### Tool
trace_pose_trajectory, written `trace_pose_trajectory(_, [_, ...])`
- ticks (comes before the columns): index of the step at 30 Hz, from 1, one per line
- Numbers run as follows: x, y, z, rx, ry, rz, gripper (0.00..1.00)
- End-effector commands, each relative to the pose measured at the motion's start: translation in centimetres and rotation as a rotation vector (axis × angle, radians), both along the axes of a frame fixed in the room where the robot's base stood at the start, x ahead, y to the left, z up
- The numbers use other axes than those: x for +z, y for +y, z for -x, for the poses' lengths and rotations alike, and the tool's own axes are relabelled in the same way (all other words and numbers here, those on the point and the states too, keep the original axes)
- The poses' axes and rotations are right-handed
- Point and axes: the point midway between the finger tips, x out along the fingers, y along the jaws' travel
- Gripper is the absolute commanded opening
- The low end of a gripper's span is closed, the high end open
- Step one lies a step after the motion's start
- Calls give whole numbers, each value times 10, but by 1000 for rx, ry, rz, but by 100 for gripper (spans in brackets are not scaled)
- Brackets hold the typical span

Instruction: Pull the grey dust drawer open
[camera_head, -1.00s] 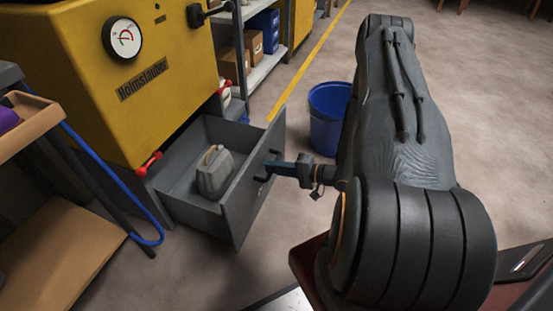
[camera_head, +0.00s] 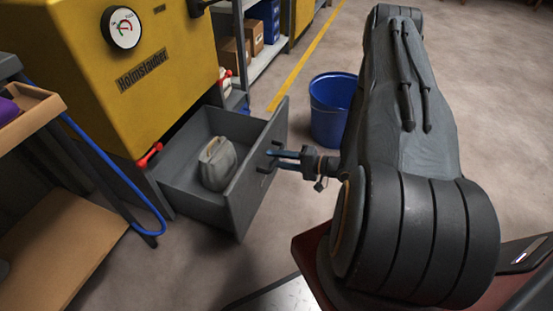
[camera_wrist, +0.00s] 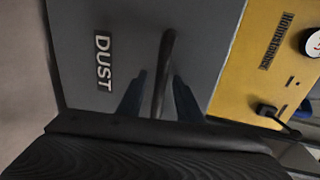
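The grey dust drawer (camera_head: 239,196) stands pulled out of the yellow machine (camera_head: 110,75), with its inside in view. A grey canister (camera_head: 217,165) stands in it. In the wrist view the drawer front (camera_wrist: 125,25) bears a DUST label (camera_wrist: 103,62) and a dark bar handle (camera_wrist: 166,62). My gripper (camera_head: 274,160) is at the handle, in front of the drawer. In the wrist view its two fingers (camera_wrist: 160,90) are spread either side of the bar, with gaps showing. The lower part of the grip is hidden by my gripper's body.
A blue bucket (camera_head: 331,112) stands on the floor behind my arm. A cart with a wooden shelf (camera_head: 62,245) and a blue hose (camera_head: 118,180) is at the left. Shelving with boxes (camera_head: 256,35) is behind. Floor in front of the drawer is clear.

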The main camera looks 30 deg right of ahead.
Motion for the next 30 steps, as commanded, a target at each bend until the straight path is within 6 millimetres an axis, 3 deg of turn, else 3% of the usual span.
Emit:
trace_pose_trajectory(15, [15,-48,50,-3,0,0,32])
trace_pose_trajectory(30, [15,-51,54,-1,0,0,32])
